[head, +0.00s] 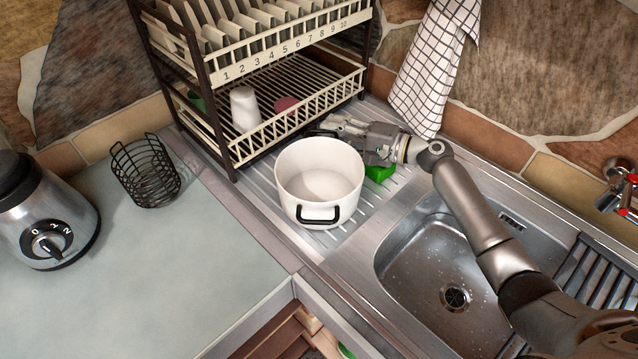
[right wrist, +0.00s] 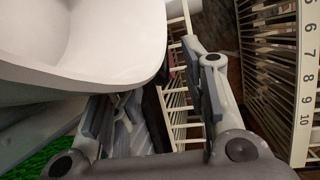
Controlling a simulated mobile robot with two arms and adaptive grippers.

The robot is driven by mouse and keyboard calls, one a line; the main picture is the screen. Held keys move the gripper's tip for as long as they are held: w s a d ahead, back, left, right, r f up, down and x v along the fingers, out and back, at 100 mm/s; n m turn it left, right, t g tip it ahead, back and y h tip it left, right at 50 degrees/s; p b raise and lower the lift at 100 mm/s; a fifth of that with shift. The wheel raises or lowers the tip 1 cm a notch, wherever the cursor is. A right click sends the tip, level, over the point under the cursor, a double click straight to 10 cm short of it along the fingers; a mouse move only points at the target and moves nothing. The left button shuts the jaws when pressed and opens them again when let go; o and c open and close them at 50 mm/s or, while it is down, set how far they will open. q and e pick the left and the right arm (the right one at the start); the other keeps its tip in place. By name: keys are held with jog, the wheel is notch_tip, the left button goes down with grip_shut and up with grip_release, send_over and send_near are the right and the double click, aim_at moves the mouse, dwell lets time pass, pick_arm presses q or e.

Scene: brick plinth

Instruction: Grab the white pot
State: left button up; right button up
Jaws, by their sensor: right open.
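The white pot (head: 300,199) stands upright on the ribbed steel drainboard, with a black handle (head: 318,214) on its near side. My right gripper (head: 338,127) is at the pot's far right side, by its rim, with its fingers pointing left toward the dish rack. In the right wrist view the pot (right wrist: 85,45) fills the upper left, close to the fingers. The right gripper (right wrist: 155,110) is open there, with the rack seen between its fingers. Whether it touches the pot or its far handle, I cannot tell. My left gripper is not in view.
A two-tier dish rack (head: 215,140) with plates and cups stands right behind the pot. A green object (head: 380,172) lies under my right gripper. The sink (head: 470,260) is to the right. A wire basket (head: 146,172) and blender (head: 45,215) stand left; the grey counter between is clear.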

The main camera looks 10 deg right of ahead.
jog(key=shift+d, duration=0.1)
jog(key=shift+c, duration=0.3)
grip_shut()
jog(key=shift+r, duration=0.15)
